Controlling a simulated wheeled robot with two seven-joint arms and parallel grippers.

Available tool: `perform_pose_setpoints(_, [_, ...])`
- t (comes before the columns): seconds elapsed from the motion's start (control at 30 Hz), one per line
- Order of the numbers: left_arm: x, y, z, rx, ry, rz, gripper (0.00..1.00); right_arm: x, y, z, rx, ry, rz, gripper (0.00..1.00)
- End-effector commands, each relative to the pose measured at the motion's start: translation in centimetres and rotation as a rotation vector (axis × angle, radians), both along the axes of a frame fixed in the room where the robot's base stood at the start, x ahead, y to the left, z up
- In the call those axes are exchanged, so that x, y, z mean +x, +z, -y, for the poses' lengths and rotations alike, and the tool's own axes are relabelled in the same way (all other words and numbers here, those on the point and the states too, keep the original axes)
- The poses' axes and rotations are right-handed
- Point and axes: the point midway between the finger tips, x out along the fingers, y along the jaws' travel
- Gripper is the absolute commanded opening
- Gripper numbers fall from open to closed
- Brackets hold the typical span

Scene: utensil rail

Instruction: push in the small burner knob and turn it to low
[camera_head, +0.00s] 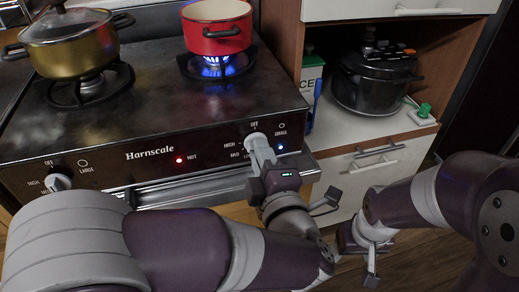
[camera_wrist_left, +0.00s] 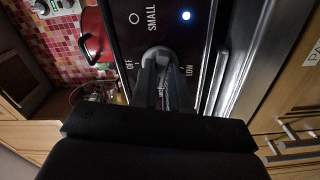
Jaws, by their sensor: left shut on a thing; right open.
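The small burner knob (camera_head: 257,139) is a pale round knob at the right end of the stove's front panel, below the OFF mark. My left gripper (camera_head: 262,152) is shut on it from the front. In the left wrist view, the left gripper's fingers (camera_wrist_left: 155,82) reach the knob (camera_wrist_left: 157,53) between the OFF and LOW labels. The fingers cover much of the knob, so its exact pointing and depth cannot be told.
A red pot (camera_head: 217,31) stands over a lit blue flame (camera_head: 218,68). A gold lidded pot (camera_head: 72,45) is on the left burner. The large knob (camera_head: 58,182) is at the left panel end. A black cooker (camera_head: 372,86) sits in the right-hand shelf. A blue light (camera_head: 280,148) glows beside the small knob.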

Motion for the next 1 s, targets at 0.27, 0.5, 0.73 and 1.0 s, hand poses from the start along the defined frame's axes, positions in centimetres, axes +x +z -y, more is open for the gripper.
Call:
perform_pose_setpoints(0.27, [0.0, -0.1, 0.0, -0.101, 0.001, 0.038, 0.00, 0.0, -2.1, 0.0, 0.000, 0.000, 0.000, 0.66])
perform_pose_setpoints(0.5, [0.0, 0.1, 0.0, -0.199, 0.000, 0.070, 0.00, 0.0, -3.2, 0.0, 0.000, 0.000, 0.000, 0.66])
perform_pose_setpoints(0.73, [0.0, 0.3, 0.0, -0.211, 0.000, 0.074, 0.00, 0.0, -3.1, 0.0, 0.000, 0.000, 0.000, 0.66])
perform_pose_setpoints(1.0, [0.0, -0.1, 0.0, -0.277, 0.000, 0.095, 0.00, 0.0, -4.6, 0.0, 0.000, 0.000, 0.000, 0.66])
